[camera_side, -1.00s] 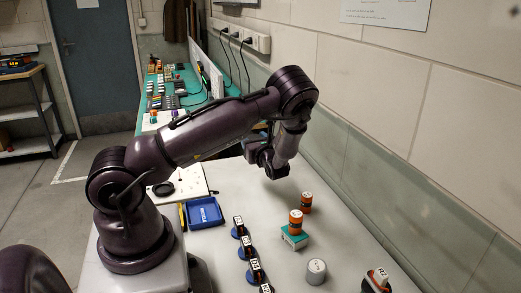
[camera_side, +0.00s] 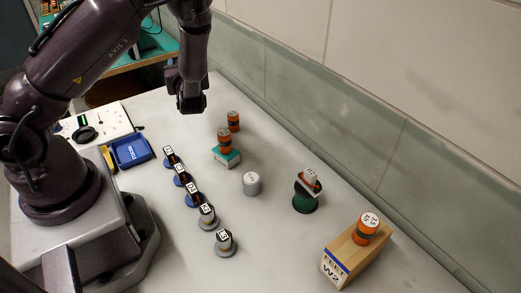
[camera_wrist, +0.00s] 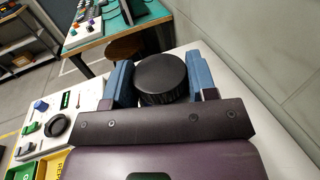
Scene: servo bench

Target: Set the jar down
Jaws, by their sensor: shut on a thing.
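My gripper (camera_side: 190,98) hangs above the far part of the grey table in the side view. In the wrist view it (camera_wrist: 162,95) has its two blue fingers on either side of a round black thing with a ribbed rim, which I take to be the lid of the jar (camera_wrist: 161,72). The fingers are shut on it. The jar's body below the lid is hidden in the wrist view, and I cannot make the jar out against the dark gripper in the side view.
Right of my gripper stand orange cylinders (camera_side: 233,121), one on a teal block (camera_side: 227,157). Nearer are a grey cylinder (camera_side: 251,184), a green stand (camera_side: 305,198) and a wooden block (camera_side: 345,258). A blue tray (camera_side: 132,152) and labelled pieces (camera_side: 187,180) lie left. The wall bounds the right.

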